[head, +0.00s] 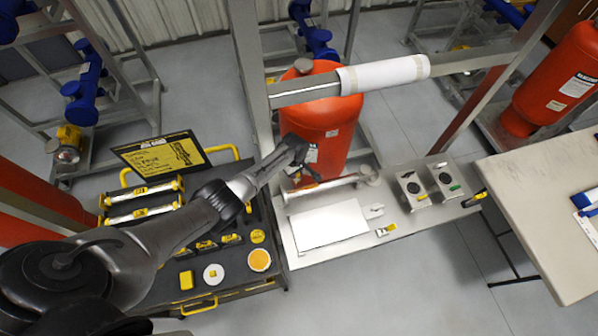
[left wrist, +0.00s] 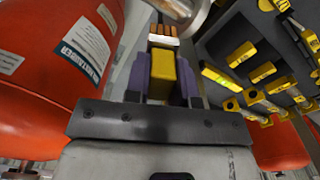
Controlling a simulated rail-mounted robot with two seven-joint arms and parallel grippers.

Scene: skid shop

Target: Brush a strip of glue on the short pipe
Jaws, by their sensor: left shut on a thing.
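My left gripper (head: 306,176) is over the left part of the work shelf and shut on a brush. The brush shows in the left wrist view with a yellow handle (left wrist: 162,74) between purple fingers and brownish bristles (left wrist: 163,30) pointing away. The short pipe (head: 334,186) is a silver tube lying on the shelf, just below the gripper in the head view. A rounded metal surface (left wrist: 178,7), likely this pipe, is close to the bristles; I cannot tell whether they touch. My right gripper is not in view.
A white sheet (head: 328,224) lies on the shelf (head: 408,222), with two metal boxes (head: 413,188) to its right. A red tank (head: 322,118) stands behind. A white-wrapped pipe (head: 385,74) crosses above. A dark tool tray (head: 240,282) is at left.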

